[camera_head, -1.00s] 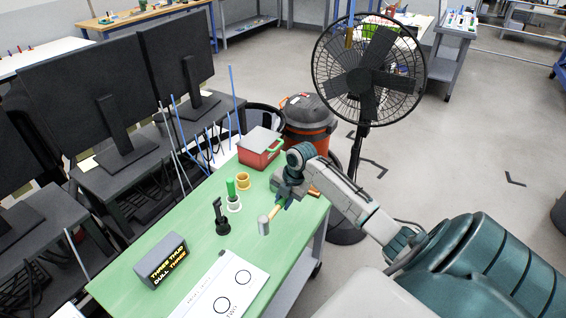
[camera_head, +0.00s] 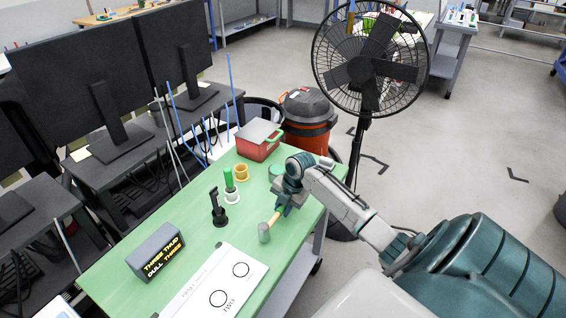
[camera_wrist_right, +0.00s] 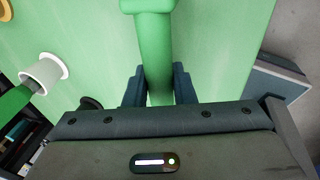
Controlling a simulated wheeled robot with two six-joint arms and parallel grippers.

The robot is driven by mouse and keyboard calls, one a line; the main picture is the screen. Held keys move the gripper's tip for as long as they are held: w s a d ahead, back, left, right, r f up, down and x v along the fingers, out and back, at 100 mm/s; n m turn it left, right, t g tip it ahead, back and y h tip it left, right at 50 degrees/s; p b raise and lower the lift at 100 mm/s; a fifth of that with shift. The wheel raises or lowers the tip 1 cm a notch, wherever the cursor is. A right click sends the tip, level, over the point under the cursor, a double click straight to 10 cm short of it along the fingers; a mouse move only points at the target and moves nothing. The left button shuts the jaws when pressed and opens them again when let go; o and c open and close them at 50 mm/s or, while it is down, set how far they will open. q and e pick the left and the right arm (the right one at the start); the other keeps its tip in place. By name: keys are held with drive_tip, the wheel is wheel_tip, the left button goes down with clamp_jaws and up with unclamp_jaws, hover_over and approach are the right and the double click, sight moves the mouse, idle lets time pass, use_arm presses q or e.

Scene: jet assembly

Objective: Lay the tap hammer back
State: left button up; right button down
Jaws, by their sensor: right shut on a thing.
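My right gripper (camera_head: 284,207) is shut on the handle. The head hangs over the green table (camera_head: 190,285), just beyond the printed sheet's upper corner; I cannot tell whether it touches the table. In the right wrist view a green bar (camera_wrist_right: 156,50) with a wider far end lies between the fingertips (camera_wrist_right: 158,86); I cannot tell whether it is part of the hammer. My left gripper is out of view.
A white sheet with two circles (camera_head: 205,290) lies near the front.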

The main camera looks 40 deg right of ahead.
drive_tip(key=shift+f, duration=0.4)
drive_tip(key=shift+f+b, duration=0.3)
drive_tip(key=c, duration=1.1)
unclamp_jaws()
drive_tip(key=shift+f, duration=0.1)
drive_tip(key=shift+b+v, duration=1.3)
drive_tip(key=shift+v, duration=4.2)
